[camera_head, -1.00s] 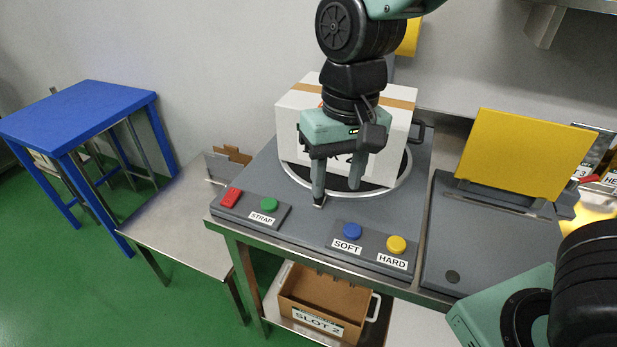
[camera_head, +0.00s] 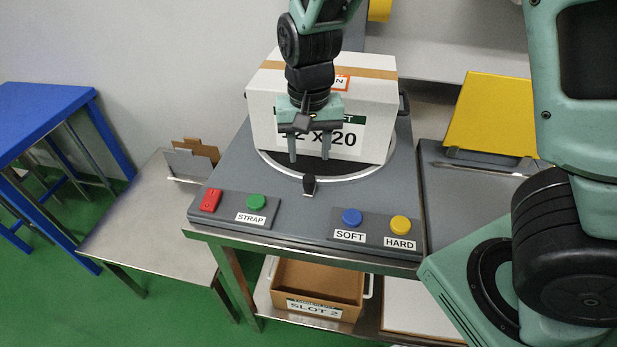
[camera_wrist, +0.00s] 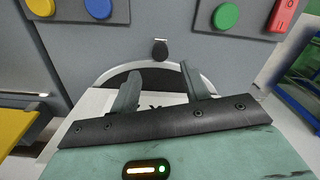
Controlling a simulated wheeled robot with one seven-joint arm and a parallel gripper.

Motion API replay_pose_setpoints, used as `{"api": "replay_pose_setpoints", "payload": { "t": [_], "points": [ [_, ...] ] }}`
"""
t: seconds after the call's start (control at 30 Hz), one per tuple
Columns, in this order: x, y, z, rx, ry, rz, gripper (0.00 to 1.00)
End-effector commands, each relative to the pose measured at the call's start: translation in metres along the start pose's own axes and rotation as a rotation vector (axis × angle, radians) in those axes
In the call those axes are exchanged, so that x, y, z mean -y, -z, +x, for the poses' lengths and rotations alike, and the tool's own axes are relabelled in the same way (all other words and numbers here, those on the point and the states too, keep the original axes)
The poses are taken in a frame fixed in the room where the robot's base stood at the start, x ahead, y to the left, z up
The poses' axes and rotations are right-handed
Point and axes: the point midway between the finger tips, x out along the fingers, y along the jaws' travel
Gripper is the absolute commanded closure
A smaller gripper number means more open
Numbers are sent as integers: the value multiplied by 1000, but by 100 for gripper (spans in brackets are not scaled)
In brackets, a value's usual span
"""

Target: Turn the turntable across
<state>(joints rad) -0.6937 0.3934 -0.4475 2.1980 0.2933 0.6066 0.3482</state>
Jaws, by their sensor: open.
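The turntable is a dark disc with a pale metal rim (camera_head: 350,177) set into the grey worktop. A white carton (camera_head: 377,100) with tan tape and a "12 X 20" label stands on it. A small black knob (camera_head: 309,184) sits at the front of the rim, and it also shows in the wrist view (camera_wrist: 159,50). My gripper (camera_head: 309,160) is open and empty, pointing down in front of the carton's labelled face. Its fingertips (camera_wrist: 157,75) are a little behind the knob and apart from it. The gripper hides part of the label.
A red switch (camera_head: 210,200), green STRAP button (camera_head: 256,202), blue SOFT button (camera_head: 352,217) and yellow HARD button (camera_head: 400,225) line the front edge. A yellow panel (camera_head: 490,115) stands at right. A SLOT 2 box (camera_head: 318,290) sits below. A steel side table (camera_head: 140,220) is at left.

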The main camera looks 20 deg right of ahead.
Motion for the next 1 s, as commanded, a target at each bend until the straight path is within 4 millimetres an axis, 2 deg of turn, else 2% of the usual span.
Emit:
{"api": "replay_pose_setpoints", "payload": {
  "t": [0.03,0.2,0.4,0.6,0.87,1.0],
  "points": [
    [-1,0,13,4,-3,1,54],
    [-1,0,46,4,-3,1,54],
    [0,0,73,2,-1,0,54],
    [0,0,83,1,0,1,54],
    [0,0,84,0,1,0,54],
    [0,0,84,0,1,0,93]
  ]
}}
